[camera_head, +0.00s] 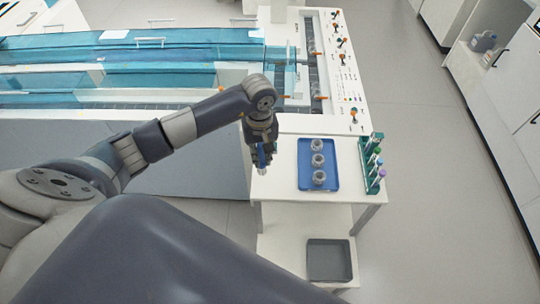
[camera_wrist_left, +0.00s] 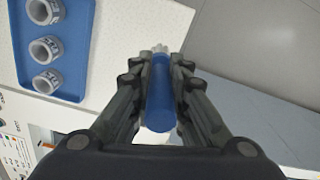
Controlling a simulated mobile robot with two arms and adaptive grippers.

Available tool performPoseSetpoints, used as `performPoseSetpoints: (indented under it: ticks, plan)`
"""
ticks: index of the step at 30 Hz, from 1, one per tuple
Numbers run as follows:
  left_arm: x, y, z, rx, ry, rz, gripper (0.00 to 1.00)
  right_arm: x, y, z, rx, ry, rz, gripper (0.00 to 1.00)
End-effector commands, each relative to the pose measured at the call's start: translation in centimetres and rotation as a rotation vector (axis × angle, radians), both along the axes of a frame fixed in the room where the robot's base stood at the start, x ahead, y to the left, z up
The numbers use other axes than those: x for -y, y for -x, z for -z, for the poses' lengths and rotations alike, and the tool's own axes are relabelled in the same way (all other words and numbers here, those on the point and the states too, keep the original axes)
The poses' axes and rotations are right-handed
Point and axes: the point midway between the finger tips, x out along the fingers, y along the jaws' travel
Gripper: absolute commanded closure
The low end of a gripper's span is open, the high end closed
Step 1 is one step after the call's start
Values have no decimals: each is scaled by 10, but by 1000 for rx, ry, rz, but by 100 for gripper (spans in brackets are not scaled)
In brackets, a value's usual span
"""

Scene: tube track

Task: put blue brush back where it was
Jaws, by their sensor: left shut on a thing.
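The blue brush (camera_wrist_left: 160,98) is held between the fingers of my left gripper (camera_wrist_left: 160,80), with its pale tip pointing away from the palm in the left wrist view. In the head view the left gripper (camera_head: 262,155) hangs at the left edge of the white table, and the brush (camera_head: 261,158) shows as a small blue piece between its fingers. The brush's pale end (camera_head: 262,171) points down. It appears to be above the table edge; I cannot tell whether it touches. My right gripper is not in view.
A blue tray (camera_head: 331,184) with three grey ring-shaped parts (camera_head: 318,161) lies on the white table (camera_head: 283,205). A green rack (camera_head: 364,160) with tubes stands to its right. A grey bin (camera_head: 329,260) sits on the lower shelf. A blue-covered track machine (camera_head: 180,50) stands behind.

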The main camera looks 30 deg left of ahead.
Motion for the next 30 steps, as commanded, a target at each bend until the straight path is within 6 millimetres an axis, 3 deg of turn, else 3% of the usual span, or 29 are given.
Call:
performPoseSetpoints:
  ticks: [9, 16, 28, 29, 30]
  plan:
    - [23, -17, 1, -1, 2, 2, 100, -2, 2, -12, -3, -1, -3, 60]
    - [21, -15, 34, -1, 0, -1, 100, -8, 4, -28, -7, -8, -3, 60]
    - [20, -16, 42, 2, -1, 1, 100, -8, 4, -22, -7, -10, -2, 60]
    - [19, -16, 42, 1, -2, 1, 82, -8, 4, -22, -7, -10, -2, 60]
    - [20, -16, 41, 2, -1, 1, 73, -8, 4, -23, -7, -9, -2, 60]
